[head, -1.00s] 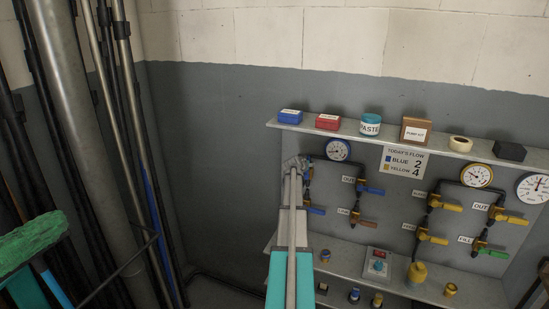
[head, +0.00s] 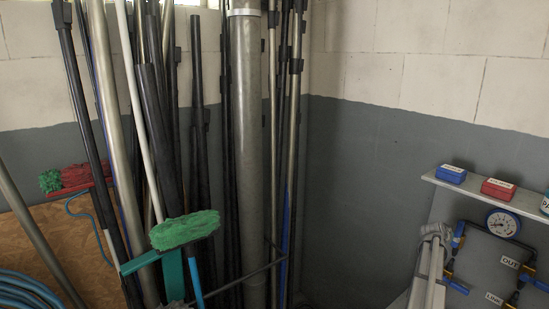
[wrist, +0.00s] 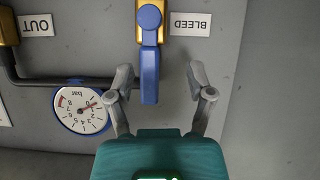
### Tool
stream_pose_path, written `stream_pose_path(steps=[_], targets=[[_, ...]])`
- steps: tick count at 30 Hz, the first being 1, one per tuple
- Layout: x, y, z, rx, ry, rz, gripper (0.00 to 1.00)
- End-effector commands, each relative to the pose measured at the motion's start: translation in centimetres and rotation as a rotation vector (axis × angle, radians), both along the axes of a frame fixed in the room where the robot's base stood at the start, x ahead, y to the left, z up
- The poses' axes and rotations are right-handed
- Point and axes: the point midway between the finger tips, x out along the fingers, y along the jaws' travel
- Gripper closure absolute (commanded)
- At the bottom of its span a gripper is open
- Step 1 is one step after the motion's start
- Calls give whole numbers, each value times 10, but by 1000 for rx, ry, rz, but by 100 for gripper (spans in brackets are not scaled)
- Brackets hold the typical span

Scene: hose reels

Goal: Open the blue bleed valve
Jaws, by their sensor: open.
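The blue bleed valve handle (wrist: 150,70) shows in the wrist view beside an upside-down BLEED label (wrist: 190,23). It runs straight down the picture from its round pivot on a brass body (wrist: 160,30). My gripper (wrist: 161,76) is open, with one finger on each side of the handle's free end. Gaps show on both sides, wider on the right, and I see no contact. In the head view my gripper (head: 435,232) is at the panel's left side, next to a blue handle (head: 459,229); the fingertips are hard to make out there.
A pressure gauge (wrist: 83,109) is close to the left finger in the wrist view. A shelf (head: 480,188) with a blue box (head: 451,173) and a red box (head: 498,188) is above the panel. Poles and a green brush (head: 184,230) stand at left in the head view.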

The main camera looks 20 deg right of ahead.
Motion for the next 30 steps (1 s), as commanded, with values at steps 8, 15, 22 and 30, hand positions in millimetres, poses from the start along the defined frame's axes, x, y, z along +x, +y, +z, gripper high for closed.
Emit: stream_pose_path(steps=[8,15,22,30], targets=[[38,51,-12,56,30,56,31],[85,133,-30,146,87,147,31],[125,229,-50,249,164,262,31],[153,345,-71,363,267,410,31]])
